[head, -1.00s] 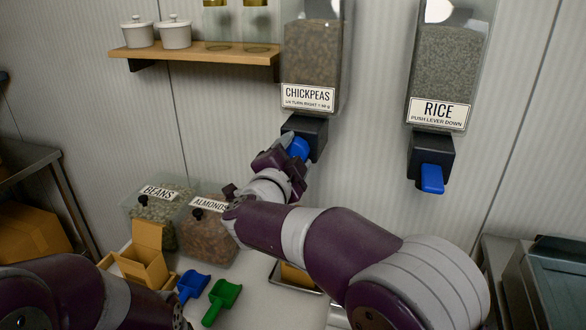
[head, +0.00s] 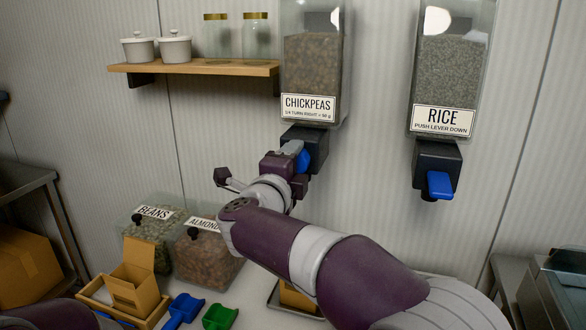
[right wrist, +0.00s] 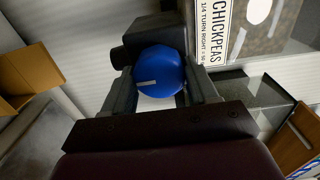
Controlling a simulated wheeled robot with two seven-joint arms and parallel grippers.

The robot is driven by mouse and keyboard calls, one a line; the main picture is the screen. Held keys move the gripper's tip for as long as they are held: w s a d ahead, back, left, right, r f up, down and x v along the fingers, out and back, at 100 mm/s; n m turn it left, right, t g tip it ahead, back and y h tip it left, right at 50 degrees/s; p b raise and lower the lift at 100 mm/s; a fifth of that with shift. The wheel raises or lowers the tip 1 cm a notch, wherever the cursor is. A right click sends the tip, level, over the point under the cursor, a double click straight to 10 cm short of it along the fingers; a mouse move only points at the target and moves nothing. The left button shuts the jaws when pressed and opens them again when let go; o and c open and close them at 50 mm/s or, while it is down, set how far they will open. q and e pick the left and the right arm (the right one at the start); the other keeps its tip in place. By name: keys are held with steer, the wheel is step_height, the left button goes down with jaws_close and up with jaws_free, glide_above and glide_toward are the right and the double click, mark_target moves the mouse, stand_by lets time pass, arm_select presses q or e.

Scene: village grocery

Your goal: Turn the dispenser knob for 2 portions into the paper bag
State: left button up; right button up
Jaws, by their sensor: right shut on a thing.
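The chickpeas dispenser (head: 310,80) hangs on the wall, with a label reading 1/4 turn right. My right gripper (head: 290,165) is shut on its blue knob (head: 303,160). In the right wrist view the round blue knob (right wrist: 158,72) sits between both fingers, and its short pale mark lies nearly level. A brown paper item (head: 297,299), apparently the bag, stands on a tray below the dispenser. My right arm hides most of it, so its opening and contents cannot be seen. Only part of my left arm shows at the lower left; its gripper is out of view.
The rice dispenser (head: 448,85) with a blue lever (head: 439,185) hangs to the right. Bins of beans (head: 150,235) and almonds (head: 205,262), an open brown carton (head: 135,292), a blue scoop (head: 183,310) and a green scoop (head: 219,317) are on the counter to the left.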

steer(key=shift+f, duration=0.1)
steer(key=o, duration=1)
steer(key=shift+d, duration=0.1)
steer(key=shift+s, duration=0.1)
steer(key=b+v, duration=0.1)
steer(key=v, duration=1.1)
steer(key=shift+s, duration=0.3)
